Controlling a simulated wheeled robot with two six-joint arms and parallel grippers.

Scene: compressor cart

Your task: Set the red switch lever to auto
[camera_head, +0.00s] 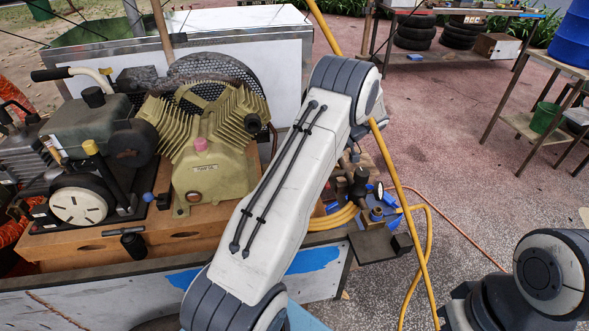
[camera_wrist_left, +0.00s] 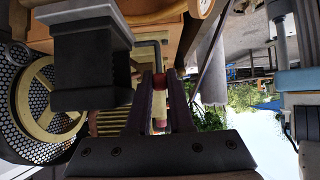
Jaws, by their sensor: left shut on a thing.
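The red switch lever (camera_wrist_left: 160,83) shows in the left wrist view as a small red piece between the fingertips. My left gripper (camera_wrist_left: 159,88) is shut on it, with one dark finger on each side. A dark box (camera_wrist_left: 92,65) stands close beside the fingers, at the left of that view. The lever's markings and its exact setting cannot be read. In the head view, my left forearm covers the area, and the lever cannot be made out. My right arm shows at the lower right of the head view, but its gripper is outside the picture.
The olive compressor pump (camera_head: 213,150) sits on a wooden base (camera_head: 130,245), with an engine (camera_head: 85,150) on its left. A yellow hose (camera_head: 425,270) hangs at the cart's right. Paved floor (camera_head: 460,140) is open between the cart and a work table (camera_head: 570,70).

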